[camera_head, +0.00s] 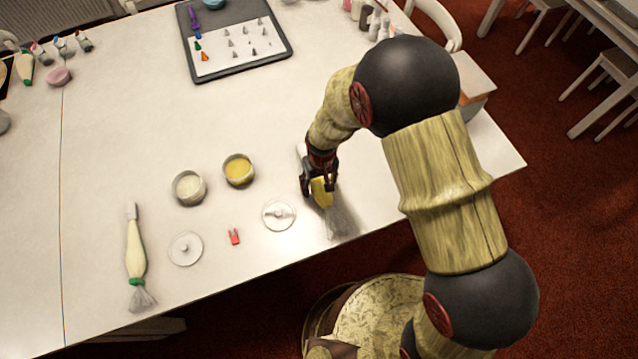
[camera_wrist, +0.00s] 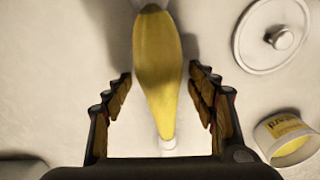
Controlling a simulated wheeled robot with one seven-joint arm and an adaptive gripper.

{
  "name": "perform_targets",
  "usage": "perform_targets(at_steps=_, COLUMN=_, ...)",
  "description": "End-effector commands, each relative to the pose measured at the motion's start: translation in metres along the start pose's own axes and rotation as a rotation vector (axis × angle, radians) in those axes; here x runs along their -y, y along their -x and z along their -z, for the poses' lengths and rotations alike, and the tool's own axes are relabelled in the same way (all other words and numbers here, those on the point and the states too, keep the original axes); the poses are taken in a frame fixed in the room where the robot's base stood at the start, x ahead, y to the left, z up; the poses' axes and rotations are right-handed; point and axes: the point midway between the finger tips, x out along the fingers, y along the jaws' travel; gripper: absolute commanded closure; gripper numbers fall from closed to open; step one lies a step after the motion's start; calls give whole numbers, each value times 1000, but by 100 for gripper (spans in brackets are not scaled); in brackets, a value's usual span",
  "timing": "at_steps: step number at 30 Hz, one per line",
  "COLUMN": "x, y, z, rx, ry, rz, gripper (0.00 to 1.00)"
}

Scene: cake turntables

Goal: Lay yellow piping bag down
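The yellow piping bag (camera_head: 321,193) appears to lie on the white table near its front edge, under my gripper (camera_head: 318,178). Its clear tail (camera_head: 340,222) spreads toward the table edge. In the wrist view the yellow bag (camera_wrist: 157,60) runs lengthwise between the two fingers of my gripper (camera_wrist: 162,100), with its narrow white tip toward the palm. My gripper partly hides the bag in the head view.
A bowl of yellow filling (camera_head: 239,169), a bowl of pale filling (camera_head: 188,187), two lids (camera_head: 278,214) (camera_head: 186,249) and a red clip (camera_head: 234,237) are left of my gripper. A cream piping bag (camera_head: 136,250) lies farther left. A dark tray (camera_head: 285,50) holds nozzles at the back.

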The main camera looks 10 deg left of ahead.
Motion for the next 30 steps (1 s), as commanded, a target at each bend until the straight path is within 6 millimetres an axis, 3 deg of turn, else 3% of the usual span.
perform_targets(at_steps=14, x=0, y=5, z=0, rx=0, ry=0, rz=0, gripper=35)
perform_targets(at_steps=30, x=0, y=100, z=1, rx=-1, ry=1, rz=0, gripper=35)
